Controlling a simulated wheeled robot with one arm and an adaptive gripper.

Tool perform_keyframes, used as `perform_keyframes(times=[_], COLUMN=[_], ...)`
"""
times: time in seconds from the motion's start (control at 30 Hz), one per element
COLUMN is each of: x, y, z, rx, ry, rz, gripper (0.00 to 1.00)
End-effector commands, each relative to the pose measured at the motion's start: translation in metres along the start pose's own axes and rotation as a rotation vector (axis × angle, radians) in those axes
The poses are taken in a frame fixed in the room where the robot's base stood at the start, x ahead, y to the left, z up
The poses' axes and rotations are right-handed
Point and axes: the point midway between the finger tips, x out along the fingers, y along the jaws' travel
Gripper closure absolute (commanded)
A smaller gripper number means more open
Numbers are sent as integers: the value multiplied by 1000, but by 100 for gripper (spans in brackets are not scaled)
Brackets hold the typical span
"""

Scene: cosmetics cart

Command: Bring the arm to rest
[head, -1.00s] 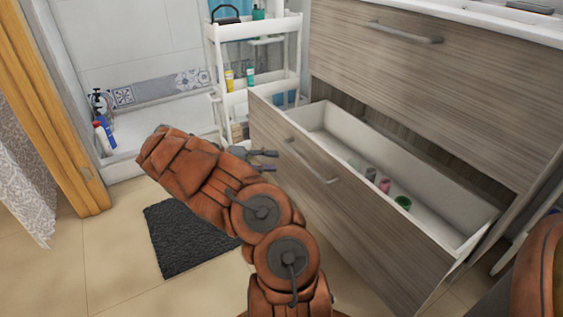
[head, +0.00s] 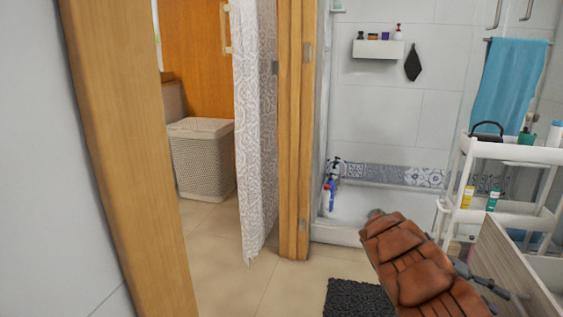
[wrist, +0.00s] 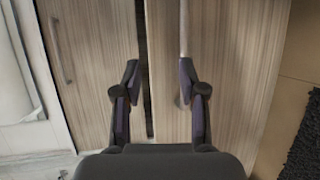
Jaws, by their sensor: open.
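My orange-brown arm (head: 420,265) reaches up from the lower right of the head view. My gripper (head: 505,292) shows partly behind it, close to the pulled-out drawer (head: 515,260) at the right edge. In the wrist view my gripper (wrist: 160,82) has its two fingers spread apart with nothing held between them. Beyond the fingers are wood-grain drawer fronts (wrist: 95,90) with a dark gap between them. A pale bar, perhaps a handle (wrist: 183,30), runs by the right finger. I cannot tell whether the finger touches it.
A white shelf cart (head: 500,210) with bottles stands behind the drawer. A dark mat (head: 355,299) lies on the floor. The shower tray (head: 370,212) is behind. A wooden door frame (head: 296,130), curtain (head: 257,130) and hamper (head: 203,160) are left. Tiled floor (head: 225,270) is clear there.

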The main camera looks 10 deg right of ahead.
Motion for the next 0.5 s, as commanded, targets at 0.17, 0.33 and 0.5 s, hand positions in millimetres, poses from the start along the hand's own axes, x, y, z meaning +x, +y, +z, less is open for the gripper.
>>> perform_keyframes(times=[0.17, 0.33, 0.5], x=[-20, -35, -51], y=[85, 142, 191], z=[35, 71, 109], rx=[-4, -20, -42], ry=[-19, -29, -24], rz=[-59, -141, -240], gripper=[59, 59, 59])
